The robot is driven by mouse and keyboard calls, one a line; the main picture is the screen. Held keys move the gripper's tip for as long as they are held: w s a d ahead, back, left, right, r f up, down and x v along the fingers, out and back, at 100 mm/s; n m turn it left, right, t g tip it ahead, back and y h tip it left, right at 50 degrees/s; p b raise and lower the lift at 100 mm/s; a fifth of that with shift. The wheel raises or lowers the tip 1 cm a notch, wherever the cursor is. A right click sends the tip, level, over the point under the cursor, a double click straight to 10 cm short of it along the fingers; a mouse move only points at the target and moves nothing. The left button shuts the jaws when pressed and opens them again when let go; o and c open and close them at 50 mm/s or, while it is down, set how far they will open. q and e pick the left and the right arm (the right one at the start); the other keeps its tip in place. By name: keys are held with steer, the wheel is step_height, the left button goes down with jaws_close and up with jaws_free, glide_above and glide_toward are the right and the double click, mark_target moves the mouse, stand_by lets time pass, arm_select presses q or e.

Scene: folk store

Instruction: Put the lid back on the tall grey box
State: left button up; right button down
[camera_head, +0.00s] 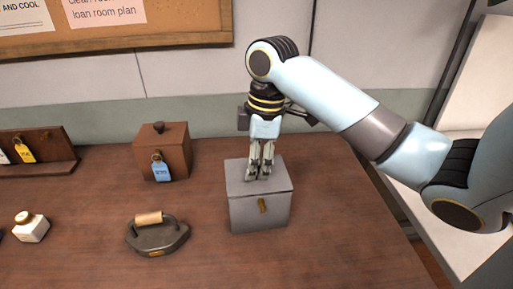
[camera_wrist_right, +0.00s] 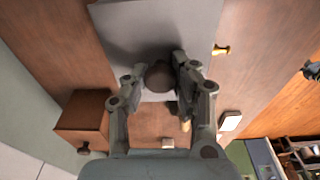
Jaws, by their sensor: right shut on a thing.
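The tall grey box (camera_head: 248,216) stands on the wooden table, with a brass catch on its front. Its flat grey lid (camera_head: 240,177) lies over the top, level and in line with the walls as far as I can see. I cannot tell whether a thin gap is left under it. My right gripper (camera_head: 257,177) points straight down over the lid. In the right wrist view, its fingers (camera_wrist_right: 158,73) are shut on the lid's round dark knob (camera_wrist_right: 158,77). My left gripper is in neither view.
A brown wooden box (camera_head: 174,151) with a knob and blue tag stands back left. A flat iron (camera_head: 160,238) lies front left of the grey box. A white bottle (camera_head: 33,229) and a wooden rack (camera_head: 55,150) are further left. The table is bare between them.

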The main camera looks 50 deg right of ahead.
steer(key=shift+p, duration=0.45)
steer(key=shift+f, duration=0.1)
stand_by(0.4)
steer(key=c, duration=0.5)
jaws_free()
steer(key=shift+r+p, duration=3.55)
steer(key=shift+p, duration=0.75)
jaws_close()
